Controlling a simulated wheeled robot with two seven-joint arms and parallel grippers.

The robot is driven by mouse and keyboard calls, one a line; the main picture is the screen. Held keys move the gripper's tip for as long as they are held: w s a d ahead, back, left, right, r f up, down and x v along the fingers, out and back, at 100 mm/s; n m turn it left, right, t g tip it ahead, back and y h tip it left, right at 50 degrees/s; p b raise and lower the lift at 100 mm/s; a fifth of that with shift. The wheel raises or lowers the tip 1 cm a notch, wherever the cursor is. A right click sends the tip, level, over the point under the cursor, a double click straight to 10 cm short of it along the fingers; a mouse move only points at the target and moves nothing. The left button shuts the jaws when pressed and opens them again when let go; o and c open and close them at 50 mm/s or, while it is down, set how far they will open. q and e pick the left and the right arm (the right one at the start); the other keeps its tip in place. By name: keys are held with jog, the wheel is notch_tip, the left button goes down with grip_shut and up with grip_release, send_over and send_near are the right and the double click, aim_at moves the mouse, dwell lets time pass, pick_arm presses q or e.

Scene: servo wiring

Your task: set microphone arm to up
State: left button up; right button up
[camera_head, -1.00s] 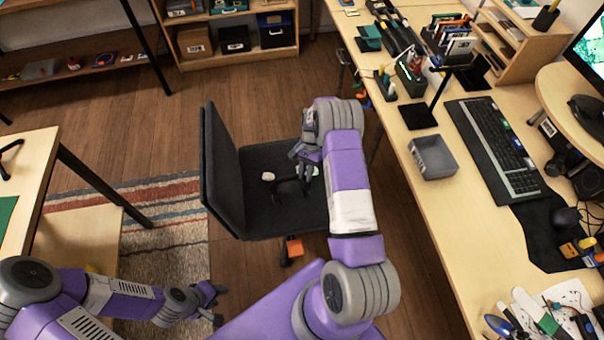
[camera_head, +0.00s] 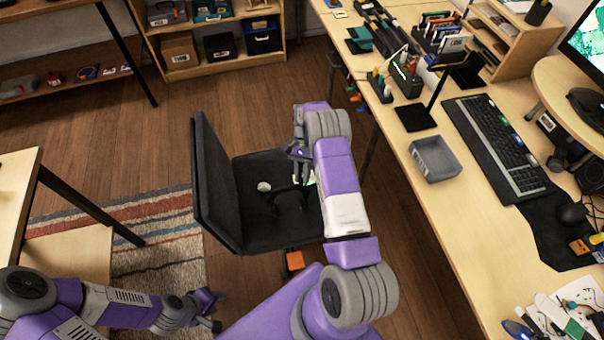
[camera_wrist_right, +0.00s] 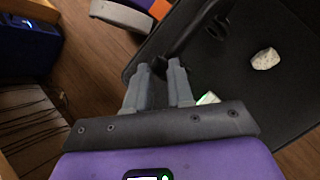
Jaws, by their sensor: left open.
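A black headset-like object (camera_head: 290,196) lies on the seat of the dark office chair (camera_head: 255,225). It also shows in the right wrist view (camera_wrist_right: 188,38) as a curved black shape just beyond my fingertips. I cannot clearly make out its microphone arm or which way it points. My right gripper (camera_head: 301,168) is above the chair seat, close to this object and partly hiding it. In the right wrist view, its two grey fingers (camera_wrist_right: 159,66) stand apart with nothing clearly between them. My left gripper (camera_head: 215,312) is open and empty, low at the left, away from the chair.
A pale crumpled lump (camera_head: 264,187) lies on the seat. The chair backrest (camera_head: 212,185) rises at the left. The desk (camera_head: 455,215) on the right carries a grey tray (camera_head: 436,160), a keyboard (camera_head: 497,150) and a stand with a square black base (camera_head: 416,118). Wooden floor lies open behind the chair.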

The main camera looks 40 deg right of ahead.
jog(key=o, duration=0.4)
jog(key=shift+p+v, duration=0.35)
jog(key=shift+v, duration=3.45)
